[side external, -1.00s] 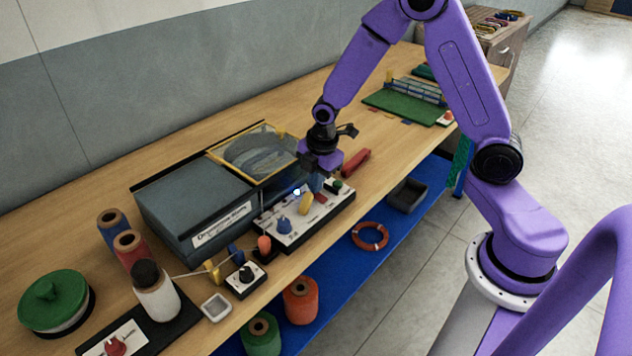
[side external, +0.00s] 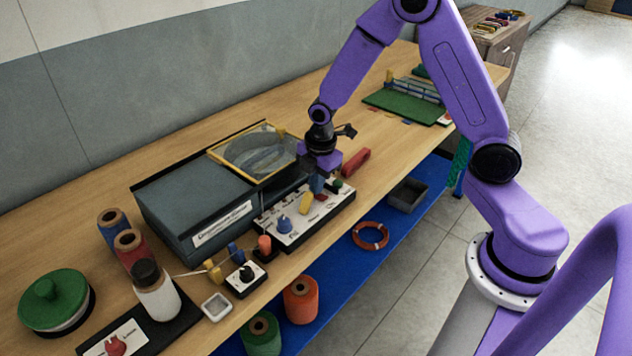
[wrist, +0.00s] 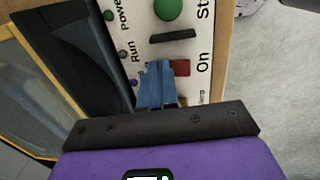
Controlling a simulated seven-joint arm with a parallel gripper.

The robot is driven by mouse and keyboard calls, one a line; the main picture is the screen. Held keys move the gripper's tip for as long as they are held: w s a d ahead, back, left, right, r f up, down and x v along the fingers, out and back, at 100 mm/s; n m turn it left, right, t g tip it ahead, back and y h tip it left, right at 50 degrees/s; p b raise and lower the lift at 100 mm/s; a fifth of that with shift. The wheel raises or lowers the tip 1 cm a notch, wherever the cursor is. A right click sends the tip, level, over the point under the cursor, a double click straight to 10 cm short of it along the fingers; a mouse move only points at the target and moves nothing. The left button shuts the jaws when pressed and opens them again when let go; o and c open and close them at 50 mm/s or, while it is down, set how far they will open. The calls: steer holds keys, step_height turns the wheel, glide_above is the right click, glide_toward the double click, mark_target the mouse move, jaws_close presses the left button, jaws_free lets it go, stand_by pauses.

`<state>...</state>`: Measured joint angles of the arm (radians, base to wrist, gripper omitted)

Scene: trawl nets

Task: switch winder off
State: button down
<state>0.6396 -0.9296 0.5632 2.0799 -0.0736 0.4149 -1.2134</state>
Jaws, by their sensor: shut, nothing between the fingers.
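The control panel (side external: 310,222) is a white-topped box in front of a grey machine (side external: 195,205) with a yellow-framed clear window (side external: 255,150). In the wrist view the panel (wrist: 140,10) has a green round button (wrist: 167,9) by cut-off "Sto" lettering, a black bar (wrist: 173,36), and a red piece (wrist: 180,68) by "On". Small lamps marked Power (wrist: 109,14) and Run (wrist: 122,53) sit at its left; the Run lamp looks dark. My gripper (side external: 316,185) is shut and empty, its blue fingertips (wrist: 155,72) low over the panel beside the red piece, partly hiding it. Contact is unclear.
On the panel are a blue knob (side external: 284,225) and a yellow lever (side external: 306,203). A red bar (side external: 356,162) lies right of my gripper. A small black-knobbed box (side external: 246,279) and several thread spools stand left.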

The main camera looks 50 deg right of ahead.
steer(key=shift+s+r, duration=0.25)
steer(key=shift+s, duration=0.35)
step_height(320, 180, up, 14)
steer(key=w, duration=0.2)
stand_by(0.4)
steer(key=s+a+m, duration=0.1)
steer(key=s+a, duration=0.2)
steer(key=s, duration=0.4)
steer(key=s+a+m, duration=0.1)
steer(key=s+a, duration=0.2)
steer(key=s, duration=0.4)
steer(key=s+d+m, duration=0.2)
steer(key=s+m, duration=0.1)
steer(key=s, duration=1.1)
steer(key=shift+s+f+g, duration=0.25)
steer(key=shift+s+g, duration=0.05)
steer(key=shift+g, duration=0.1)
